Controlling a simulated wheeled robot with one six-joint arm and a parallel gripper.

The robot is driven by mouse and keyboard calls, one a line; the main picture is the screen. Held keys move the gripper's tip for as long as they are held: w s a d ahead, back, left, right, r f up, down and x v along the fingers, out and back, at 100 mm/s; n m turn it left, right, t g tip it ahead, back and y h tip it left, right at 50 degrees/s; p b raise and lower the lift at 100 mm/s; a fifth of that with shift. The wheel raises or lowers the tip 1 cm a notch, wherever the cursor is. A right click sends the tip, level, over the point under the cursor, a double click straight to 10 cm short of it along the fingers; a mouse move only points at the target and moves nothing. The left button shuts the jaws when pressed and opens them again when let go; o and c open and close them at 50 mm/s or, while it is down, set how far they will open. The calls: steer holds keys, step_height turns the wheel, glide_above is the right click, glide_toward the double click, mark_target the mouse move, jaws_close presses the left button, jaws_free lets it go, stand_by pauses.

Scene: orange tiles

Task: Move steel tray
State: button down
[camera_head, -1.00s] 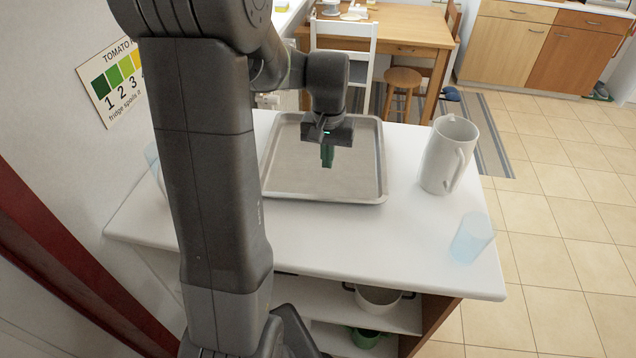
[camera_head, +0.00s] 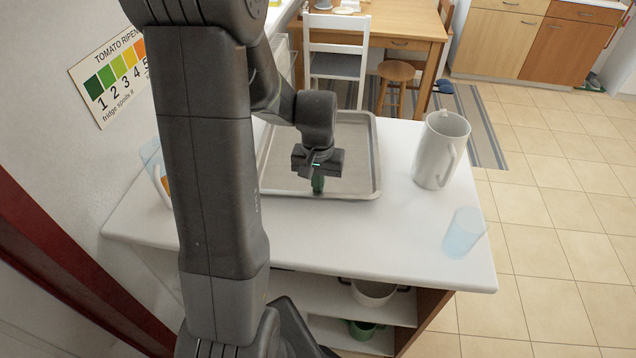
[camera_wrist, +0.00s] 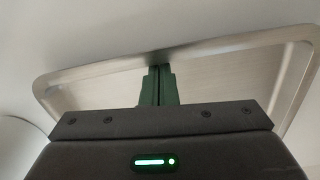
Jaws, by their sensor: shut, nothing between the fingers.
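The steel tray (camera_head: 350,150) lies flat on the white counter top. It is shallow and empty, with a raised rim, and my arm hides its left part. My gripper (camera_head: 318,186) points down over the near part of the tray, close to the near rim. Its green fingers are together with nothing between them. In the wrist view the fingers (camera_wrist: 157,84) reach toward one long rim of the tray (camera_wrist: 95,90). I cannot tell whether the fingertips touch the rim.
A white pitcher (camera_head: 440,150) stands right of the tray. A translucent blue cup (camera_head: 463,233) stands near the counter's right front edge. The white counter (camera_head: 340,235) is bare in front of the tray. Another cup, partly hidden, is behind my arm. Pots sit on the shelf below.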

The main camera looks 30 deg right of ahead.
mark_target(305, 247)
steer(key=s+a, duration=0.5)
steer(key=s+a+b, duration=0.1)
steer(key=s+a, duration=0.4)
steer(key=s, duration=0.1)
steer(key=shift+s+a, duration=0.2)
steer(key=shift+s, duration=0.05)
step_height(305, 247, up, 14)
steer(key=p, duration=0.1)
stand_by(0.4)
steer(key=shift+f, duration=0.15)
step_height(305, 247, down, 14)
steer(key=shift+r+b, duration=0.15)
steer(key=shift+b, duration=0.65)
steer(key=shift+w+d, duration=0.2)
